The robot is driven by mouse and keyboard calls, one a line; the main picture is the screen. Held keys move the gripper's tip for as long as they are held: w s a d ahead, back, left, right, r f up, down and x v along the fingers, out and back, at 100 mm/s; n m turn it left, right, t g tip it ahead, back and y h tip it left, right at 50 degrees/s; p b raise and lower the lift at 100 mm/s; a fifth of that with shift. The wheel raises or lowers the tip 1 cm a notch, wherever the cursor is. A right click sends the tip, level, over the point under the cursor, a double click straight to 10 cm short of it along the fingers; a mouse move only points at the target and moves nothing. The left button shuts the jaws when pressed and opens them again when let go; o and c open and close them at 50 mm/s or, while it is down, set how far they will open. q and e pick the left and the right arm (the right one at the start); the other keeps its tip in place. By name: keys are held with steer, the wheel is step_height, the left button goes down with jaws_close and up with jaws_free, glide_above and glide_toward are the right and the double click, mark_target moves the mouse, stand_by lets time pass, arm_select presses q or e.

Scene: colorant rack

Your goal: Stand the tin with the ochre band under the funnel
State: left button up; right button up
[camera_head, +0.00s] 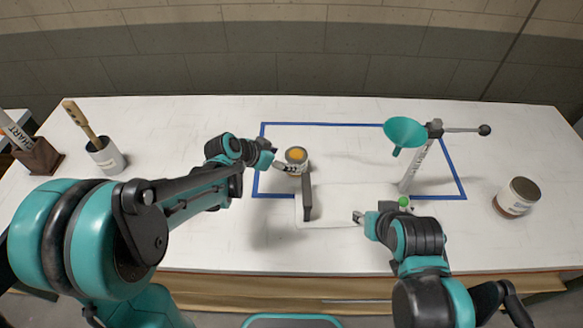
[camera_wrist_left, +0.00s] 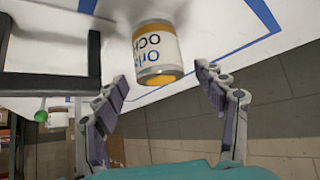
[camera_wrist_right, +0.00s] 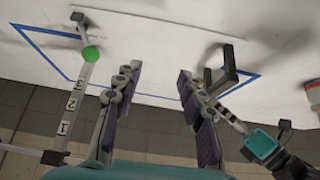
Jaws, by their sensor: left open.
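The tin with the ochre band (camera_head: 296,155) stands inside the blue taped outline, toward its left. In the left wrist view the tin (camera_wrist_left: 156,48) shows its ochre end and a partly readable label. My left gripper (camera_wrist_left: 165,88) is open, its fingertips apart on either side of the tin's near end, and nothing shows clamped. The teal funnel (camera_head: 405,132) hangs from a stand (camera_head: 415,168) on the right side of the outline, with clear table below it. My right gripper (camera_wrist_right: 158,78) is open and empty, low near the stand's foot.
A dark upright handle (camera_head: 307,195) stands on a pale board (camera_head: 335,208), close to the tin's front. Another tin (camera_head: 517,197) stands at the far right. A white cup with a brush (camera_head: 105,157) and a brown holder (camera_head: 38,157) stand at the left.

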mark_target(296, 160)
arm_select(q)
steer(key=b+x, duration=0.1)
steer(key=x, duration=0.2)
steer(key=shift+s, duration=0.1)
steer(key=b+x, duration=0.2)
steer(key=x, duration=0.3)
steer(key=shift+d+f, duration=0.1)
steer(key=shift+d, duration=0.1)
steer(key=shift+c, duration=0.5)
steer(key=c, duration=1.1)
steer(key=shift+o, duration=0.2)
steer(key=shift+r, duration=0.2)
